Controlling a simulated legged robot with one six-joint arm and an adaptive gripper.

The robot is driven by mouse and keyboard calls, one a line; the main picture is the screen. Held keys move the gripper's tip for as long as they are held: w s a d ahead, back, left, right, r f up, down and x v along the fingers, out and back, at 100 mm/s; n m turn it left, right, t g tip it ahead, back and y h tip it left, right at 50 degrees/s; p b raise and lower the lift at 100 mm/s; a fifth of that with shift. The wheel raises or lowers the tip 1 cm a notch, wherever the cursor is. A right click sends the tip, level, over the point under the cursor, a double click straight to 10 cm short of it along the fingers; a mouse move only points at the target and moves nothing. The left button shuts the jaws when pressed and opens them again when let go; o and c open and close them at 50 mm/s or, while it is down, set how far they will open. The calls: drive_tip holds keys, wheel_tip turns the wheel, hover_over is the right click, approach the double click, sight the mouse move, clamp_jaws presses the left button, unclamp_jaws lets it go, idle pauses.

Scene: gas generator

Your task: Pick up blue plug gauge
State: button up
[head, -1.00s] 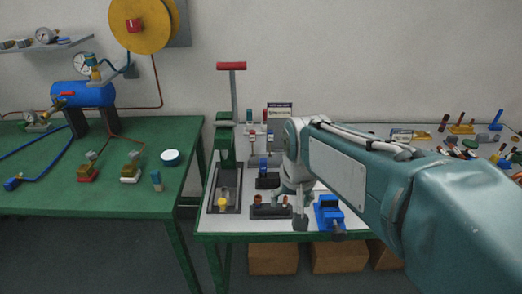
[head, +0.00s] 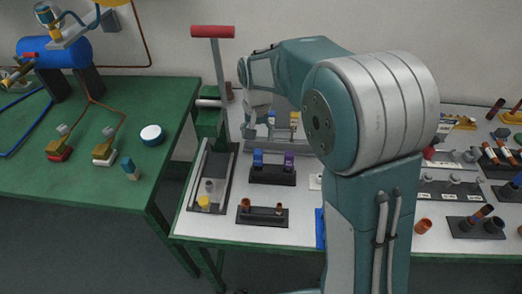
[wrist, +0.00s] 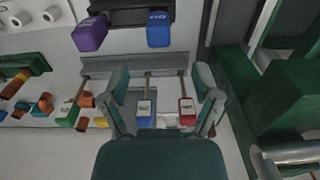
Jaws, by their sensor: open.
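The blue plug gauge (wrist: 145,111) has a blue handle with a white label. It stands in a grey rack (wrist: 125,65) in the wrist view. Similar gauges with a red handle (wrist: 187,110) and a green handle (wrist: 68,114) stand to either side of it. My gripper (wrist: 163,88) is open, with its fingers apart around the view of the blue gauge. It grips nothing, and the depth gap is unclear. In the head view, my gripper (head: 258,112) is over the back of the bench beside the lever press, and its fingertips are hard to make out.
A black stand (head: 272,177) holds a blue block (head: 258,158) and a purple block (head: 289,160). A green press with a red-handled lever (head: 213,32) stands close on the left. A dark holder (head: 262,217) is at the front. Several parts crowd the right side.

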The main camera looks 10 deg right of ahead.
sight(258, 160)
drive_tip(key=f, duration=0.5)
drive_tip(key=shift+s+a, duration=0.15)
drive_tip(key=shift+a, duration=0.15)
drive_tip(key=f, duration=0.3)
drive_tip(key=d+f, duration=0.1)
drive_tip(key=f, duration=0.1)
drive_tip(key=shift+a+f, duration=0.2)
drive_tip(key=shift+f, duration=0.15)
drive_tip(key=c, duration=1.1)
